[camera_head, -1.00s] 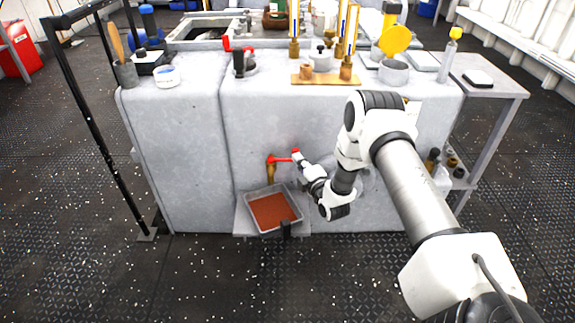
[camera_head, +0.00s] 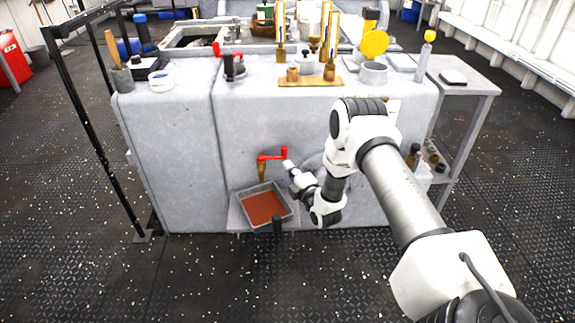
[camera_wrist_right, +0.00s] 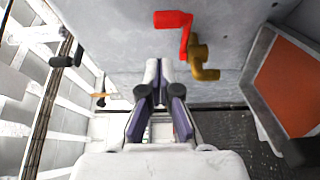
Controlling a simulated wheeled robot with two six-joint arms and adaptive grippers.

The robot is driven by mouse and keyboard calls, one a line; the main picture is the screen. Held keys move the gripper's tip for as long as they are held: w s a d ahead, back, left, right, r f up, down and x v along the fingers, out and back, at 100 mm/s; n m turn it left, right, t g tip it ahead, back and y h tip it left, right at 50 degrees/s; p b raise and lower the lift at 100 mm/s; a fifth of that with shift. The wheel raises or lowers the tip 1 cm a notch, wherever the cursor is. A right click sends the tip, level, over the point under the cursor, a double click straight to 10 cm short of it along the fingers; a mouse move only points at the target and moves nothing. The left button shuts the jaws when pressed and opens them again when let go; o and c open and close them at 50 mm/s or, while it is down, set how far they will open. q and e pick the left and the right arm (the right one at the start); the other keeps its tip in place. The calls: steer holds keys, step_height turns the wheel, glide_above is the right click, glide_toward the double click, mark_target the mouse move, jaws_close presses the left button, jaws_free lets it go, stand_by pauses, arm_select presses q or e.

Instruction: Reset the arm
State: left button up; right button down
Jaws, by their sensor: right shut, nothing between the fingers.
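My right arm comes in from the right in the head view, and its gripper (camera_head: 288,166) is just to the right of a red-handled brass tap (camera_head: 270,156) on the grey cabinet front. In the right wrist view my right gripper (camera_wrist_right: 158,64) is shut and empty, its fingertips together. The tap's red handle (camera_wrist_right: 176,20) and brass spout (camera_wrist_right: 203,64) show to the right of the fingers, apart from them. My left gripper is not in view.
A grey tray (camera_head: 242,199) with red-brown contents sits on a low shelf below the tap. The grey cabinet (camera_head: 300,115) bears gauges and jars on top. A black frame (camera_head: 95,140) stands at left. A side table (camera_head: 470,78) stands at right. The front floor is open.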

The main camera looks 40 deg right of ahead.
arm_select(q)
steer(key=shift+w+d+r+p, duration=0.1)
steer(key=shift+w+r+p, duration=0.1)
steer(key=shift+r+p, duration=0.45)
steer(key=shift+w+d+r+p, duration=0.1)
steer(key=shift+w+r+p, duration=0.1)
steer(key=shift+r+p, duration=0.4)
arm_select(e)
steer(key=s, duration=0.7)
steer(key=shift+s+d+f, duration=0.2)
steer(key=shift+d+f, duration=0.05)
steer(key=shift+f, duration=0.15)
